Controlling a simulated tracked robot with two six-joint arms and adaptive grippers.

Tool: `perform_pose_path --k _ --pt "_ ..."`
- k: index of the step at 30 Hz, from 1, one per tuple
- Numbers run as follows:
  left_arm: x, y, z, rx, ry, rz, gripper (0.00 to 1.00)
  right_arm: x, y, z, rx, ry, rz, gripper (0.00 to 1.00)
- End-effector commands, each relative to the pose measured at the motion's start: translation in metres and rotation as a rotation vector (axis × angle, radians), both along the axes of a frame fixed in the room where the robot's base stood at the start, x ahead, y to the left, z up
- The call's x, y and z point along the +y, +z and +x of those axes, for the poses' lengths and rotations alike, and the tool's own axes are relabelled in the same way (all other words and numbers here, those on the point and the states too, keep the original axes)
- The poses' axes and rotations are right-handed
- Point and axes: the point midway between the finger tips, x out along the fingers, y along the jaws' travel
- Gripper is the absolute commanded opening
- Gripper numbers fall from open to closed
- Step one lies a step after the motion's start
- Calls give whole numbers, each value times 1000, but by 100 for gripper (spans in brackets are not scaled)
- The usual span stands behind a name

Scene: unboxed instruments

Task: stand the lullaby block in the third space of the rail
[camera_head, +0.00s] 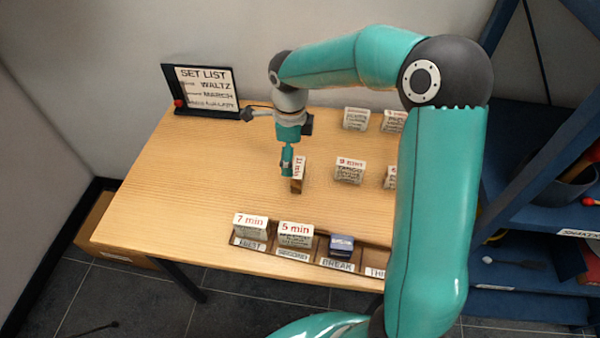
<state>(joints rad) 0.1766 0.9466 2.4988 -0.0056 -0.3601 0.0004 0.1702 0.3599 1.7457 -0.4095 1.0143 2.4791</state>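One arm of mine comes in from the lower right, and its gripper (287,170) points down over the table. Right against it is a white block (298,172) with a wooden-brown end, turned sideways, its red lettering resembling "11 min". Its title is not readable. I cannot tell whether the fingers are closed on it or whether it touches the table. The rail (312,258) runs along the front edge. Its FIRST space holds a "7 min" block (250,226), SECOND a "5 min" block (295,235), and BREAK a blue block (341,245). The third space's label (375,272) is partly visible; my arm hides the rest.
A "9 min" tango block (349,170) and another block (355,118) stand on the table (190,170); more are partly behind my arm. A set list board (206,90) at the back left names waltz, march and lullaby. Blue shelves (525,205) stand right. The table's left is clear.

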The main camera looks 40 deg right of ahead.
Motion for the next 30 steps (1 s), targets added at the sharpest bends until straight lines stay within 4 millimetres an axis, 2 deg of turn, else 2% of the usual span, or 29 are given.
perform_pose_path --k 3,11,21,29,30 --pt "0 0 0 0 0 0 40 0 -18 0 2 -1 1 100" --pt "0 2 0 0 0 0 40 -2 -33 -1 3 0 0 100" --pt "0 9 0 0 0 0 40 -9 -75 -3 2 -1 1 100" --pt "0 8 0 0 0 0 40 -9 -79 -2 -1 -1 1 100" --pt "0 8 0 0 0 0 40 -9 -79 -2 -1 -1 1 97"
